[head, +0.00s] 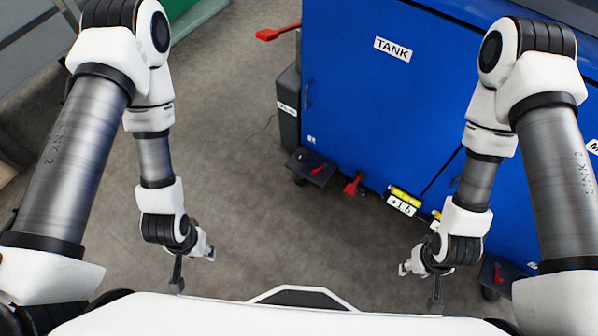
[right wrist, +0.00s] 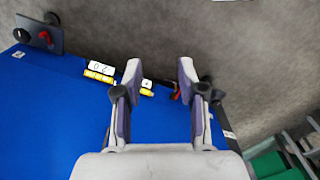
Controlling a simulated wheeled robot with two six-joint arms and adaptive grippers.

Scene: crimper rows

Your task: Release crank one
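Crank one cannot be singled out, since no crank in view has a readable label of that name. A red handle (head: 278,33) sticks out from the far end of the blue TANK cabinet (head: 340,100). A red lever (head: 352,184) is low by the cabinet's bottom edge. My right gripper (head: 405,268) is low in front of the cabinet; in the right wrist view its fingers (right wrist: 160,70) are apart with nothing held between them. A small red part (right wrist: 177,93) shows beside one finger, partly hidden. My left gripper (head: 208,252) is over bare floor, too small to judge.
Black caster plates with red pedals (head: 311,168) (head: 497,272) stick out below the cabinet. Yellow and white tags (head: 403,200) sit along its lower edge. A dark grey box (head: 289,110) stands at its end. Grey floor (head: 250,200) between my arms is clear.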

